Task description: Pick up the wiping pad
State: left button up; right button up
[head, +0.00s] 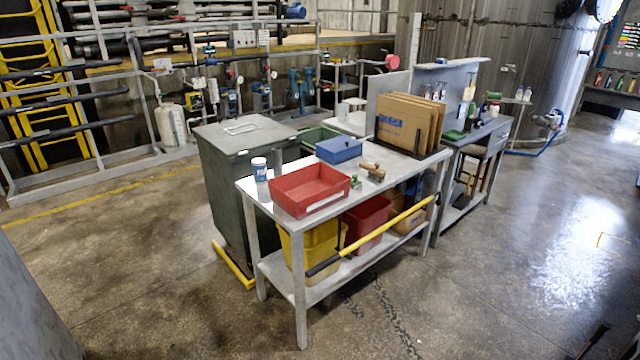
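I cannot tell for sure which thing is the wiping pad. A small brown block with a raised, handle-like top (373,172) lies on the grey metal table (345,198), right of the red tray. A smaller green-and-white item (356,183) lies beside the tray's right corner. Either is too small to make out well. Neither of my grippers can be made out in the head view, and nothing touches these items.
The table also holds a red tray (309,190), a blue box (338,149), a blue-and-white canister (259,168) and upright cardboard sheets (405,122). A yellow bar (388,228) crosses the table's front. A dark grey bin (228,190) stands behind left. Floor in front is mostly clear.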

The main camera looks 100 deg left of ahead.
aim_at(355, 183)
jog(key=u, duration=3.25)
jog(key=z, duration=2.45)
jog(key=u, duration=2.45)
jog(key=i+z, duration=0.25)
jog(key=i, duration=0.55)
